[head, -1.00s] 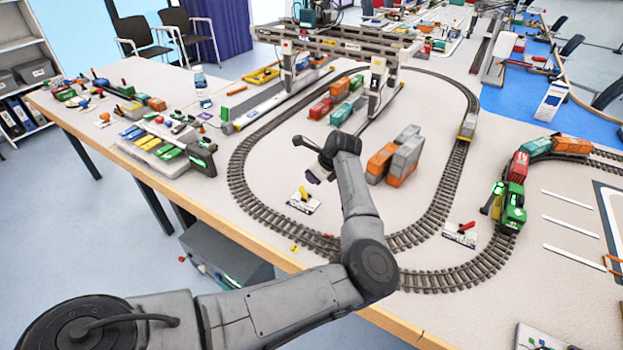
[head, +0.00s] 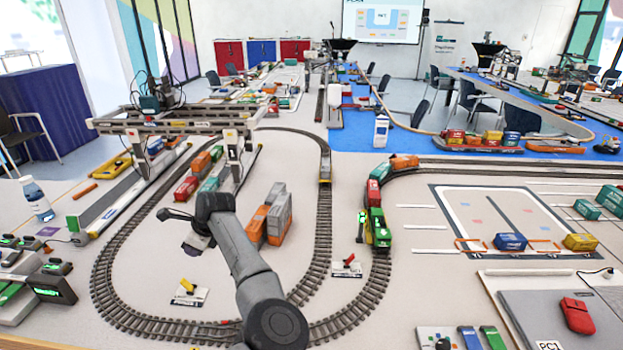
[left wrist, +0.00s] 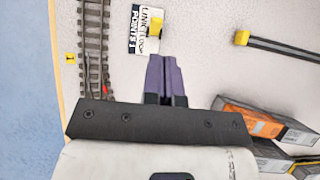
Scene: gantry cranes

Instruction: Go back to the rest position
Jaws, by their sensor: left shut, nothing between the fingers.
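My left gripper (head: 192,243) is over the open board inside the oval track in the head view, mostly hidden by my own wrist. In the left wrist view its two purple fingers (left wrist: 164,75) are pressed together, with nothing between them. A small card with a yellow lever (head: 187,289) lies just below the gripper in the head view; the card also shows beyond the fingertips in the left wrist view (left wrist: 147,30). My right gripper is not in view.
Orange and grey containers (head: 268,218) stand close right of my left wrist. A gantry crane (head: 180,122) rises behind it over several containers. The oval track (head: 108,262) surrounds this area. A green locomotive (head: 378,228) stands further right. A control panel (head: 40,290) is at the left.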

